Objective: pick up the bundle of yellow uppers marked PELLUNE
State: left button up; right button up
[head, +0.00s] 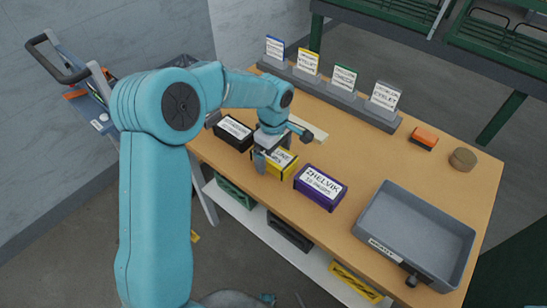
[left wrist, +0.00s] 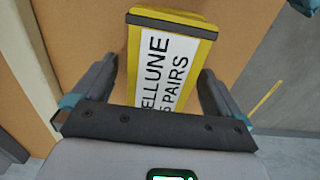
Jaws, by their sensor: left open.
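The yellow bundle marked PELLUNE (head: 284,168) lies on the wooden table near its front edge, between a black bundle and a purple one. In the head view my left gripper (head: 267,156) is right over it and hides part of its label. In the left wrist view the bundle (left wrist: 170,52) shows its yellow rim and white label reading "ELLUNE" and "5 PAIRS". The open fingers of the left gripper (left wrist: 158,72) stand on either side of it, with gaps between. Nothing is held. My right gripper is not in view.
A black labelled bundle (head: 233,132) is close on the left and a purple ZHELVIK bundle (head: 319,188) on the right. A grey tray (head: 447,225) sits at the right. Several label cards stand in a grey rack (head: 345,102) behind.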

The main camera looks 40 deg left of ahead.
pick_arm(q)
jog(key=c, duration=1.2)
jog(key=shift+r, duration=0.1)
jog(key=shift+c, duration=0.2)
